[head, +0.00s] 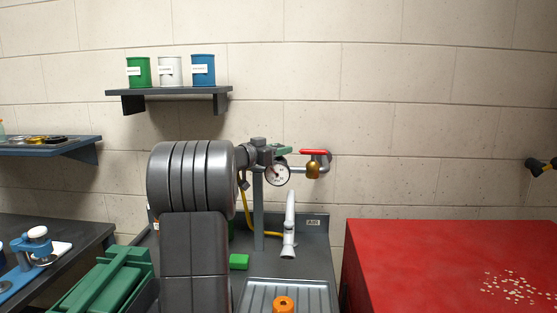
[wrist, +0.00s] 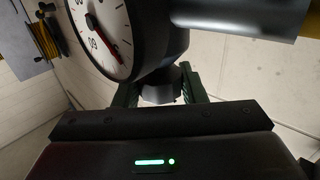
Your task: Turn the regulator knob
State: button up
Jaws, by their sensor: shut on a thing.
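The regulator knob (wrist: 160,88) is a dark, faceted piece below the round dark regulator body in the wrist view. My gripper (wrist: 159,78) has its two dark green fingers on either side of the knob, shut on it. The white pressure gauge (wrist: 97,30) with a red needle sits just left of the knob there. In the head view the gauge (head: 277,174) hangs on the pipe by the wall, right of my big grey wrist. My arm hides much of the regulator there, and I cannot make out the knob clearly.
A red-handled brass valve (head: 314,165) is right of the gauge. A grey post (head: 258,215) and white nozzle (head: 289,230) stand below. A shelf (head: 180,91) with three cans is above left. A red table (head: 450,265) stands right.

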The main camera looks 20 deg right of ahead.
jog(key=shift+t+b, duration=0.3)
jog(key=o, duration=1)
jog(key=shift+c, duration=0.2)
jog(key=b+v, duration=0.3)
jog(key=v, duration=1.1)
jog(key=shift+d+r, duration=0.1)
